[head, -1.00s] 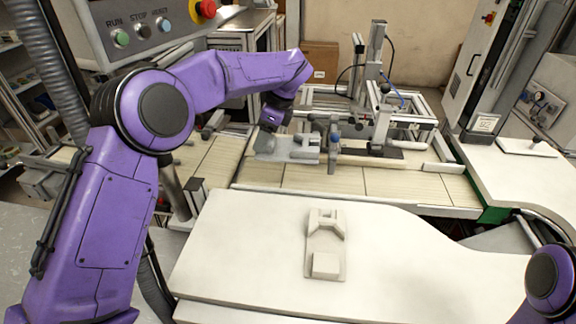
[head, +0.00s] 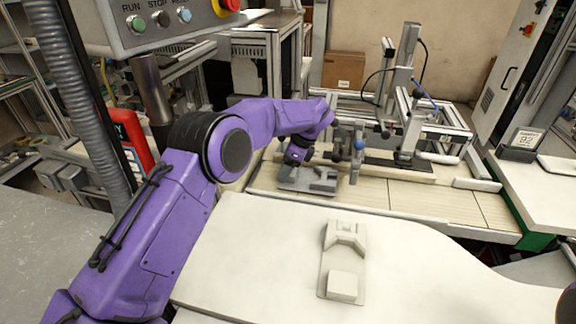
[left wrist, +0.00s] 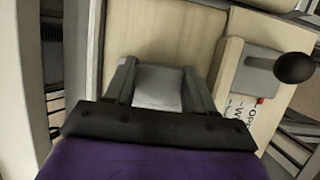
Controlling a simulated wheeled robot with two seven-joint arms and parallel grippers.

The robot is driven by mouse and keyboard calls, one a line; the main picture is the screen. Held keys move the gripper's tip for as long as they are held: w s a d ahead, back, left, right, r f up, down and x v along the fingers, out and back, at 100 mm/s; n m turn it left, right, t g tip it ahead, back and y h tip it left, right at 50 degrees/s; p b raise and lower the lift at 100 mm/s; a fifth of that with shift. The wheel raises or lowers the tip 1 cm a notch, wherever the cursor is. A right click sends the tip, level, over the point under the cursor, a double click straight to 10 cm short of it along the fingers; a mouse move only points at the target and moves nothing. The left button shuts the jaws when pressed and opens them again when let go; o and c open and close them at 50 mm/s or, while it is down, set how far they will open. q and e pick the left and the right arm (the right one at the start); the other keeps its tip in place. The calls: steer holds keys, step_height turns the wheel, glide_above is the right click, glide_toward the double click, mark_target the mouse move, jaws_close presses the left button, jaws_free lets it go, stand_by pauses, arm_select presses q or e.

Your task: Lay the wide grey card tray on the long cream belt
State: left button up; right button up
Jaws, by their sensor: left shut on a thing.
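The wide grey card tray (head: 310,181) is a flat grey piece with raised parts, at the left of the long cream belt (head: 405,197) in the head view. My left gripper (head: 296,160) is shut on it from above. In the left wrist view the two fingers (left wrist: 158,90) stand on either side of a grey part of the tray (left wrist: 158,80), with pale belt surface (left wrist: 160,35) beyond. The tray looks level and low over the belt; I cannot tell whether it touches. My right gripper is out of view.
A metal gantry frame (head: 410,110) stands behind the belt, and a small upright device (head: 357,160) is just right of the tray. A pale worktop (head: 250,250) in front holds a cream fixture (head: 343,285). The belt's right part is clear.

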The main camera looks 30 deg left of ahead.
mark_target(303, 180)
arm_select(q)
steer(key=shift+s+d+r, duration=0.1)
steer(key=shift+s+d, duration=0.1)
steer(key=shift+s, duration=0.2)
steer(key=shift+s+d+r+b, duration=0.1)
steer(key=shift+s+d+b, duration=0.1)
steer(key=shift+b, duration=0.1)
steer(key=shift+w+d+f, duration=0.15)
steer(key=shift+w+f, duration=0.05)
steer(key=shift+w, duration=0.05)
steer(key=o, duration=1.2)
steer(key=shift+w+f, duration=0.25)
steer(key=shift+w, duration=0.1)
steer(key=shift+c, duration=0.2)
steer(key=shift+s+a+r, duration=0.1)
steer(key=shift+s+a, duration=0.15)
steer(key=shift+a, duration=0.05)
steer(key=shift+d+r+p, duration=0.1)
steer(key=shift+r+p, duration=0.2)
steer(key=shift+r, duration=0.1)
steer(key=shift+w+d+r, duration=0.15)
steer(key=shift+w+r, duration=0.05)
steer(key=shift+r, duration=0.1)
steer(key=s+v, duration=0.1)
steer(key=v, duration=1)
steer(key=shift+w, duration=0.35)
steer(key=shift+d+r, duration=0.1)
steer(key=shift+d, duration=0.05)
